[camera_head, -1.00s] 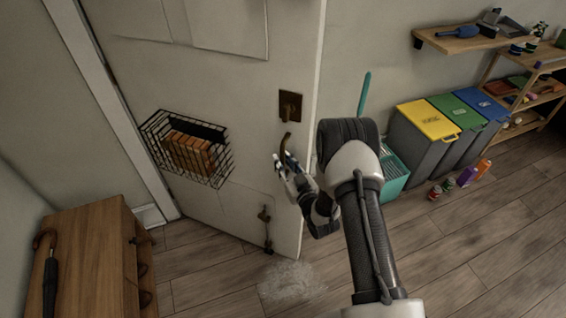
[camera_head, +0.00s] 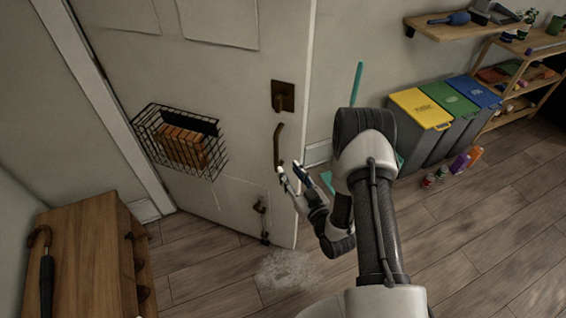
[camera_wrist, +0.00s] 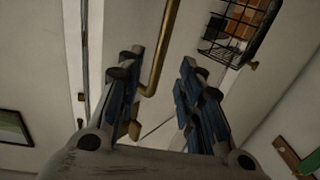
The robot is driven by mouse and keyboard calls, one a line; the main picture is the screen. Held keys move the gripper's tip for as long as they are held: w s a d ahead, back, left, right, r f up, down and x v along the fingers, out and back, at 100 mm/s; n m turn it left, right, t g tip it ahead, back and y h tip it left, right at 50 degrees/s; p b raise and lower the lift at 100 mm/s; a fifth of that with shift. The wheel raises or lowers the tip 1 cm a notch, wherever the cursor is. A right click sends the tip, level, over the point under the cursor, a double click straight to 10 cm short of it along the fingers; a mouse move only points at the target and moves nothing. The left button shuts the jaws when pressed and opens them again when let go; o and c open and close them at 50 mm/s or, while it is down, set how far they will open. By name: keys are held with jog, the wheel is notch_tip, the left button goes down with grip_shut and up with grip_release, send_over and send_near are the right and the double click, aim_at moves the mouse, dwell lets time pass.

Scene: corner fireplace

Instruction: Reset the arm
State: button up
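My gripper (camera_head: 290,176) is open and empty in the head view, just in front of the door's right side and below its handle. In the wrist view its two blue-padded fingers (camera_wrist: 158,90) stand well apart. The brass door handle (camera_head: 278,146) is a long vertical bar on the white door (camera_head: 230,75). In the wrist view the handle (camera_wrist: 163,55) shows beyond the fingers, nearer the left one. I cannot tell whether the left finger touches it.
A wire basket (camera_head: 148,124) hangs on the door. A wooden cabinet (camera_head: 90,245) with an umbrella (camera_head: 46,280) stands at lower left. The floor (camera_head: 480,235) at lower right is clear.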

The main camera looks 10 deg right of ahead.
jog(key=shift+v, duration=1.1)
jog(key=w+d+r+n+g+h, duration=0.1)
jog(key=w+r+g+h, duration=0.15)
jog(key=r, duration=0.45)
jog(key=w+d+r+g+h, duration=0.1)
jog(key=w+d+r+g, duration=0.15)
jog(key=r, duration=0.45)
jog(key=s+r+m+g+h, duration=0.2)
jog(key=s+r+g+h, duration=0.1)
jog(key=s+r, duration=0.6)
jog(key=s+a+r+m+g, duration=0.1)
jog(key=s+r+g, duration=0.1)
jog(key=s, duration=1)
jog(key=s+a+r+m+g, duration=0.1)
jog(key=s+r+g, duration=0.1)
jog(key=s, duration=1.1)
jog(key=shift+a+r+g+y, duration=0.3)
jog(key=shift+a+r+y, duration=0.05)
jog(key=shift+a+y, duration=0.1)
